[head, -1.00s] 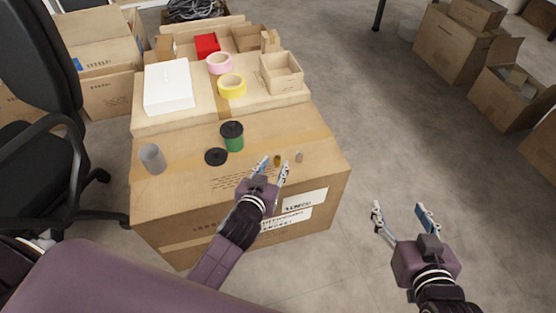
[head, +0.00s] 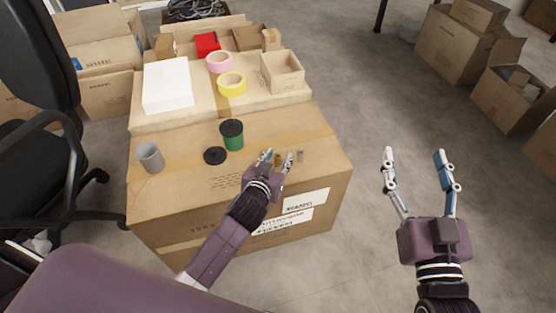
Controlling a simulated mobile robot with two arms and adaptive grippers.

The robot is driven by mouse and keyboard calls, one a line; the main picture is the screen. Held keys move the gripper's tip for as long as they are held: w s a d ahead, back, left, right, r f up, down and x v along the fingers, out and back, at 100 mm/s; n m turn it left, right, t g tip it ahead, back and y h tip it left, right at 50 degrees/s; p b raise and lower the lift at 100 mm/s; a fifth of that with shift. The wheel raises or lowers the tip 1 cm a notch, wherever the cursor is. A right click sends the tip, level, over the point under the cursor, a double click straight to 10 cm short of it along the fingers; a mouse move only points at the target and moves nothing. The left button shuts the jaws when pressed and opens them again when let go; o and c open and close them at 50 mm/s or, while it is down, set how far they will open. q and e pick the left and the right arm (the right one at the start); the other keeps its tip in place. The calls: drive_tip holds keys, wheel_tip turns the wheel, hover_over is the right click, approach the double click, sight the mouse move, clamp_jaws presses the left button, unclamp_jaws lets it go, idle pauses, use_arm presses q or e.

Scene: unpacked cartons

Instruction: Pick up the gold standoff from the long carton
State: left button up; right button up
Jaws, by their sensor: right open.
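The gold standoff (head: 278,158) is a small brass-coloured piece on top of the long carton (head: 190,200) in the head view, near its right end. My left gripper (head: 277,157) is open, with one finger on each side of the standoff; I cannot tell whether either finger touches it. The standoff is partly hidden by the gripper. My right gripper (head: 415,153) is open and empty over the floor to the right of the carton.
A small grey piece (head: 300,155) sits just right of my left gripper. A green canister (head: 232,135), black disc (head: 215,155) and grey cylinder (head: 150,157) stand to the left. Tape rolls and boxes lie behind.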

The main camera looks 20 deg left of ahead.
use_arm(q)
drive_tip(key=shift+c, duration=0.2)
clamp_jaws()
drive_tip(key=shift+r, duration=0.2)
